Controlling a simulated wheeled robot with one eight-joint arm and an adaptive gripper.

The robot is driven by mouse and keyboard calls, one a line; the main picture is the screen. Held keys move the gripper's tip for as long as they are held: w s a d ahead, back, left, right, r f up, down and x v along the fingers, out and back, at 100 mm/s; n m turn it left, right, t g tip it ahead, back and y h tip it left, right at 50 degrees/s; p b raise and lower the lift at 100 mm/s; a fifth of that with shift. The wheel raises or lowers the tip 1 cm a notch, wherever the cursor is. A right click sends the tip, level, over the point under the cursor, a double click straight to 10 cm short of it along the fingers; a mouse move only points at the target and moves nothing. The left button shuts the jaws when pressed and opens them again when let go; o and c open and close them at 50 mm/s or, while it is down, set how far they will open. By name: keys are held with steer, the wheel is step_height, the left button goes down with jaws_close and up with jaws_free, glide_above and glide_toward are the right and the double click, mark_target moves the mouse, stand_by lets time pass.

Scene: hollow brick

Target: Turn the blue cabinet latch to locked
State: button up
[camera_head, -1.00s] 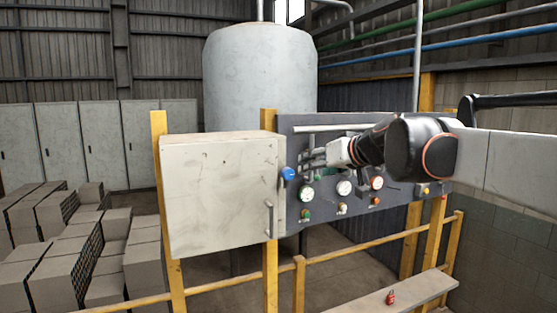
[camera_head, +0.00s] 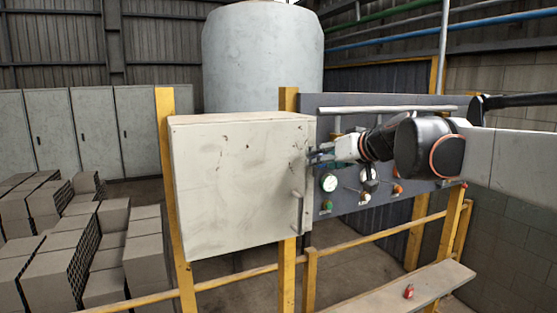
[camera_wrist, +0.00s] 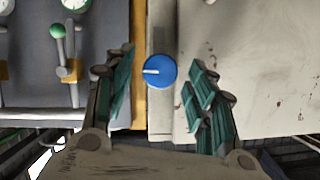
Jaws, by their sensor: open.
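The blue latch (camera_wrist: 160,71) is a round knob with a white line that lies roughly level in the wrist view, running from its centre to the left. It sits at the edge of the beige cabinet (camera_head: 240,185), between the cabinet door and the yellow post. My gripper (camera_wrist: 160,95) is open, with one green-padded finger on each side of the knob and a gap to both. In the head view my gripper (camera_head: 318,155) is at the cabinet's upper right edge and mostly hides the latch.
A dark panel (camera_head: 345,202) with gauges, levers and coloured knobs stands right of the cabinet. The cabinet's handle (camera_head: 297,210) projects below the latch. Yellow rails (camera_head: 235,278) run in front. A red padlock (camera_head: 408,291) lies on a shelf (camera_head: 440,283) at lower right.

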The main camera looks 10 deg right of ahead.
steer(key=shift+w, duration=0.15)
steer(key=shift+w+a+f, duration=0.1)
steer(key=c, duration=1.1)
steer(key=shift+o, duration=0.2)
steer(key=shift+w+d+f+m+t+y+b, duration=0.1)
steer(key=shift+d+f+m+t+y+b, duration=0.15)
steer(key=shift+m+y+b, duration=1.35)
steer(key=shift+s+f+m+t+y+b, duration=0.15)
steer(key=shift+m+t+y+b, duration=0.35)
steer(key=shift+m+b, duration=1.95)
steer(key=shift+w+d+f+m+t+y+b, duration=0.2)
steer(key=shift+m+y+b, duration=0.95)
steer(key=shift+m, duration=1.8)
